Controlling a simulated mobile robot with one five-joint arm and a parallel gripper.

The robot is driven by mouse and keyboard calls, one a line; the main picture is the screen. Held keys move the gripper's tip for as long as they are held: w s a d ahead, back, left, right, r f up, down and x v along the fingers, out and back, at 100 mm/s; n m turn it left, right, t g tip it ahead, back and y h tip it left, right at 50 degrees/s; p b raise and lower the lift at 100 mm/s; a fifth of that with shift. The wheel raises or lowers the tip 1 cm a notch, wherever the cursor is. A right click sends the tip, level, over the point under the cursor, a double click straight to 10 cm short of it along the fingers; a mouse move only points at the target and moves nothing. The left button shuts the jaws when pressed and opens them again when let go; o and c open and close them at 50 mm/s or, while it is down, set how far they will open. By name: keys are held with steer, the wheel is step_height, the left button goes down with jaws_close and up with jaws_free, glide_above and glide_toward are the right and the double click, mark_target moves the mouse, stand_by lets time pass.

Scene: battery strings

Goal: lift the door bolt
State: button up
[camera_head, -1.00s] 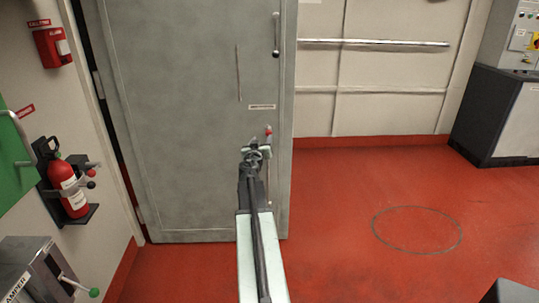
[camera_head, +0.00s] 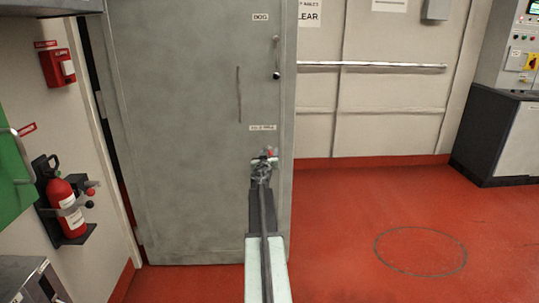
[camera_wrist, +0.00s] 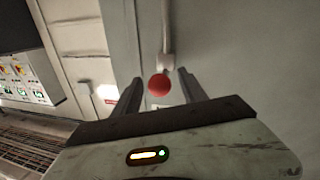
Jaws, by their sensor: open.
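The grey door (camera_head: 185,130) fills the middle left of the head view. Low on its right side is the door bolt's red knob (camera_head: 269,151), partly hidden by my gripper. In the wrist view the red knob (camera_wrist: 158,85) sits at the end of a pale rod (camera_wrist: 167,40), between my two finger tips. My gripper (camera_head: 263,164) reaches out to the door at the knob. In the wrist view my gripper (camera_wrist: 159,80) is open, with a finger on each side of the knob and visible gaps. I cannot tell how deep the knob sits between the fingers.
A black-knobbed handle (camera_head: 276,62) is higher on the door. A red fire extinguisher (camera_head: 66,207) and a red call box (camera_head: 57,68) are on the left wall. A rail (camera_head: 370,66) runs along the back wall. A control cabinet (camera_head: 500,130) stands at right. The red floor is clear.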

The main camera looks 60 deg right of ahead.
jaws_close()
stand_by(1.3)
